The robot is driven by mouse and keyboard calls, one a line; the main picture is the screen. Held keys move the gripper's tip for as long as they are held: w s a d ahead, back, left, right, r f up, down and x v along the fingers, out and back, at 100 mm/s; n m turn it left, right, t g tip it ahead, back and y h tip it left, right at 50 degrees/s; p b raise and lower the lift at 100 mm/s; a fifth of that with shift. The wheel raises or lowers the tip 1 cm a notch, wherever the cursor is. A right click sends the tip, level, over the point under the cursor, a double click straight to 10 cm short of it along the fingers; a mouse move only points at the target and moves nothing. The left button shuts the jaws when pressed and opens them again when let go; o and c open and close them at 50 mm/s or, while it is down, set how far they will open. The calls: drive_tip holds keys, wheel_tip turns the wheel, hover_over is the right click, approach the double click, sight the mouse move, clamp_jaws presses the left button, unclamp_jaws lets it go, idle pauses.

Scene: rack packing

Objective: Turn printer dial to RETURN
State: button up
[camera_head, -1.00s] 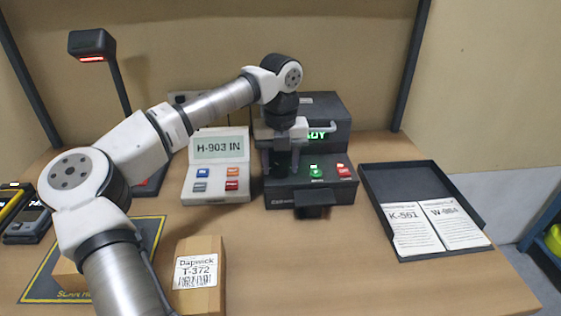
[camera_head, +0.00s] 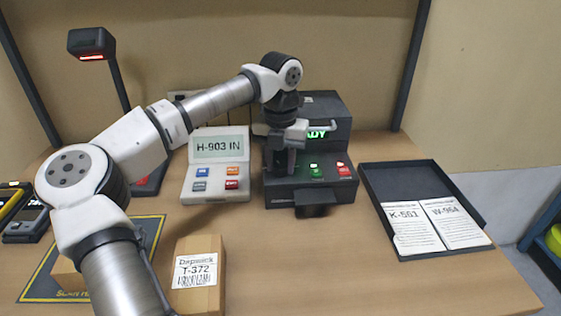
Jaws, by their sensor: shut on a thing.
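The printer (camera_head: 335,188) is a dark grey machine at the back middle of the table, with a green lit display (camera_head: 322,133) partly covered by my arm, a green button (camera_head: 316,171) and a red button (camera_head: 344,170). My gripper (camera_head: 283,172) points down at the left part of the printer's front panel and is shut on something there. The dial is hidden behind my gripper, so its setting cannot be read.
A white terminal (camera_head: 216,192) reading "H-903 IN" stands just left of the printer. A black tray (camera_head: 466,248) with labels K-561 and W-964 lies at right. A carton (camera_head: 202,250) marked T-372 stands in front. A scanner (camera_head: 92,43) rises at back left.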

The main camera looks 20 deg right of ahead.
sight(281, 165)
drive_tip(key=m, duration=0.4)
drive_tip(key=shift+m, duration=0.4)
idle(0.4)
drive_tip(key=o, duration=1)
wheel_tip(281, 165, up, 14)
drive_tip(key=b, duration=0.1)
drive_tip(key=shift+f, duration=0.1)
